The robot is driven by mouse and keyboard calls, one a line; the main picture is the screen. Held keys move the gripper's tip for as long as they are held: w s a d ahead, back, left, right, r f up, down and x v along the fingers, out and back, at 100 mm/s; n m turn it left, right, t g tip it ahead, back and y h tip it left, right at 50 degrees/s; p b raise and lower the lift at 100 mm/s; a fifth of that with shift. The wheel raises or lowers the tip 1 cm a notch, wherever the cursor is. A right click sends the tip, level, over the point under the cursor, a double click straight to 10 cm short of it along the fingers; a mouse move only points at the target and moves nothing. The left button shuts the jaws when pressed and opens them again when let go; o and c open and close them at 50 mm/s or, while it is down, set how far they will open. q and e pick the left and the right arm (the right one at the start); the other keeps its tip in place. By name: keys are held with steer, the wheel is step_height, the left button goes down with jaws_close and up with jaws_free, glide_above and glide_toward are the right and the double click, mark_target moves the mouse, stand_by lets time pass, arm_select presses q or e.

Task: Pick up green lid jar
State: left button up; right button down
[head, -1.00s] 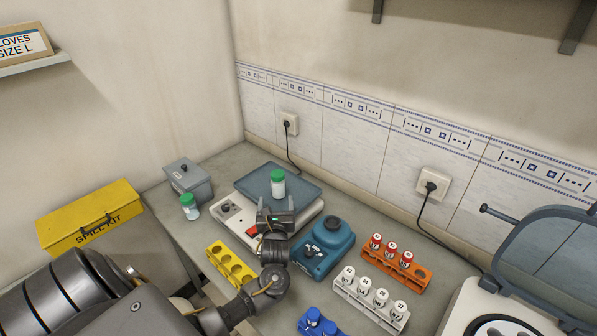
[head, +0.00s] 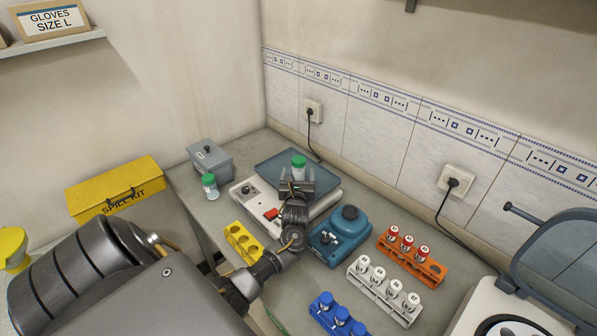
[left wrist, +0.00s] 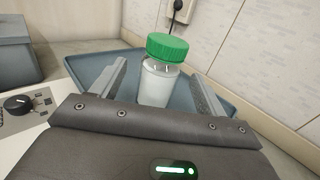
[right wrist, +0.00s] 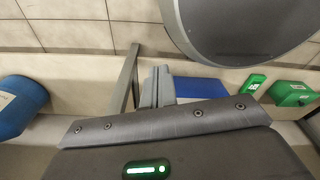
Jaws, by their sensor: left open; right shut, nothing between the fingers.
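A jar with a green lid and pale contents (head: 299,166) stands upright on the blue-grey plate (head: 268,168) of a white device. In the left wrist view the same jar (left wrist: 160,82) stands between the two spread fingers of my left gripper (left wrist: 158,76), with gaps showing on both sides. My left gripper (head: 297,182) is open and hides the jar's lower part in the head view. A second green-lidded jar (head: 210,186) stands beside the grey box at the left. My right gripper (right wrist: 154,88) is shut and empty, away from the jars.
Near my left arm are a yellow rack (head: 243,241), a blue device (head: 340,233), an orange rack of red-capped vials (head: 411,259), a white vial rack (head: 384,290) and a blue rack (head: 337,318). A grey box (head: 211,161) stands at the back left.

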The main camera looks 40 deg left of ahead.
arm_select(q)
steer(key=x, duration=0.4)
steer(key=shift+w+a+f, duration=0.1)
steer(key=shift+w+a, duration=0.25)
steer(key=shift+w, duration=0.15)
steer(key=shift+c, duration=0.4)
arm_select(e)
steer(key=shift+s+d+r, duration=0.1)
steer(key=shift+s+d, duration=0.15)
steer(key=shift+s, duration=0.4)
arm_select(q)
steer(key=c, duration=1.2)
